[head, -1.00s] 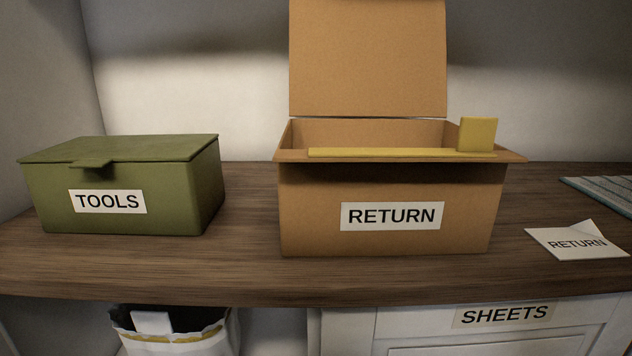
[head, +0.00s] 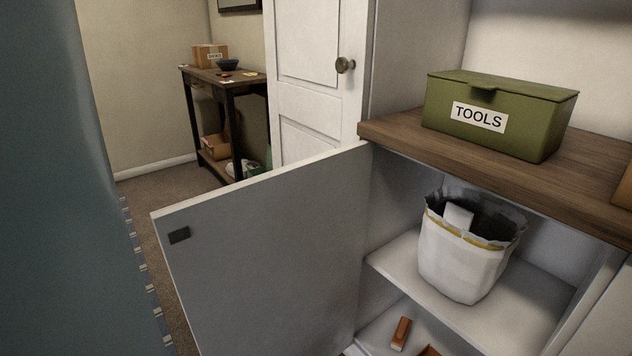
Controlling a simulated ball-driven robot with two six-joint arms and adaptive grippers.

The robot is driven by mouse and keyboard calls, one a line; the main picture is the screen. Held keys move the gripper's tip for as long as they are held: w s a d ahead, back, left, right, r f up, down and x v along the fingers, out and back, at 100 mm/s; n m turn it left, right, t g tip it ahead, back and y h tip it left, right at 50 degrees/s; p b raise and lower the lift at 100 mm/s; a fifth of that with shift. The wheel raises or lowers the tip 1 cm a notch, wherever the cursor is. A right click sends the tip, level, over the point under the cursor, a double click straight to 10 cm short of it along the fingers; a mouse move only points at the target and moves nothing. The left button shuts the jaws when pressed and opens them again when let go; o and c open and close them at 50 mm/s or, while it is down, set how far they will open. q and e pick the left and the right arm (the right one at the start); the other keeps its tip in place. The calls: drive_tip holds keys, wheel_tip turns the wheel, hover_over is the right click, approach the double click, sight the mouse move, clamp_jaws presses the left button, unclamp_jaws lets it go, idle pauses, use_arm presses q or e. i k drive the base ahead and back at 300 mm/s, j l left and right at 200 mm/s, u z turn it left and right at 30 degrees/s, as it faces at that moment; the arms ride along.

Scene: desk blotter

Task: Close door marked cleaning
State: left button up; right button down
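A grey-white cabinet door (head: 265,265) stands wide open in the lower middle of the head view, swung out to the left from the cabinet under the wooden counter. Its inner face is towards me, with a small dark catch (head: 179,235) near its free upper corner. Any label on its outer face is hidden, so I cannot read a cleaning mark. Inside the open cabinet, a white bag-like bin (head: 462,262) stands on a shelf (head: 400,258). Neither gripper is in view.
A green TOOLS box (head: 500,138) sits on the counter (head: 400,135). A tall white door with a round knob (head: 345,65) stands behind the open door. A dark side table (head: 225,78) is further back. A large blue-grey surface (head: 60,190) fills the left edge.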

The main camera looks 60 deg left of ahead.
sight(267, 263)
drive_tip(key=k+j, duration=0.2)
drive_tip(key=k, duration=0.25)
drive_tip(key=k+j+z, duration=0.1)
drive_tip(key=k+j, duration=0.15)
drive_tip(key=k, duration=0.2)
drive_tip(key=k+j, duration=0.1)
drive_tip(key=j, duration=0.35)
drive_tip(key=j+z, duration=0.1)
drive_tip(key=j, duration=0.4)
drive_tip(key=k+j, duration=0.15)
drive_tip(key=j, duration=0.3)
drive_tip(key=i+j, duration=0.1)
drive_tip(key=j, duration=0.25)
drive_tip(key=i+j, duration=0.15)
drive_tip(key=j, duration=0.2)
drive_tip(key=i+j, duration=0.1)
drive_tip(key=j, duration=0.25)
drive_tip(key=z, duration=0.05)
